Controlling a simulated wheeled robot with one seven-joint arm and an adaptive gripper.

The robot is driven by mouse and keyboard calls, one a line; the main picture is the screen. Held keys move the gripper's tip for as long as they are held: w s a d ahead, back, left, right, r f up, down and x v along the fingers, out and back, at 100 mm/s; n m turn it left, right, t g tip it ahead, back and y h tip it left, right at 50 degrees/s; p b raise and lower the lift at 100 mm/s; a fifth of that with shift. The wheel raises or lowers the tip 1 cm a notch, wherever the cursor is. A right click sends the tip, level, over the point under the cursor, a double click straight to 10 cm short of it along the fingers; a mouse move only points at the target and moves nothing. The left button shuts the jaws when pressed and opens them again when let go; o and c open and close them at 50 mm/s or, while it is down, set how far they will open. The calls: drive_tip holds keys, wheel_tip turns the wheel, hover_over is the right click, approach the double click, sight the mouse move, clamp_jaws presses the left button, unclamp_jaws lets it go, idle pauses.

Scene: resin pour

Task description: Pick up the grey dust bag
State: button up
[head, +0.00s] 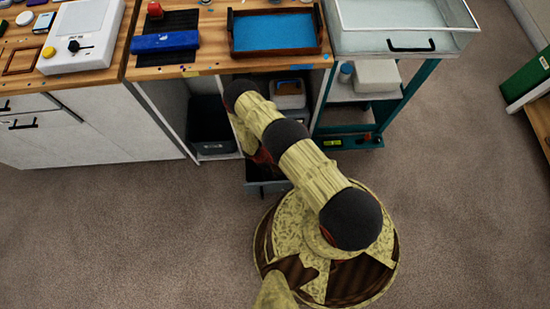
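I cannot make out a grey dust bag in the head view. My yellow arm with black joints reaches up to the bench front, then bends down at the open space beneath the benchtop. Below the bend, a dark open drawer or bin (266,187) with a grey front sticks out beneath the bench. Its inside is mostly hidden by the arm.
A dark bin (210,128) stands under the wooden bench (215,60). A blue-lined tray (276,33) and blue block (165,42) lie on top. A teal-framed cart (365,140) stands at right. Carpet is open on both sides.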

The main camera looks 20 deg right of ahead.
drive_tip(key=c, duration=0.6)
drive_tip(key=shift+c, duration=0.7)
drive_tip(key=shift+r, duration=0.15)
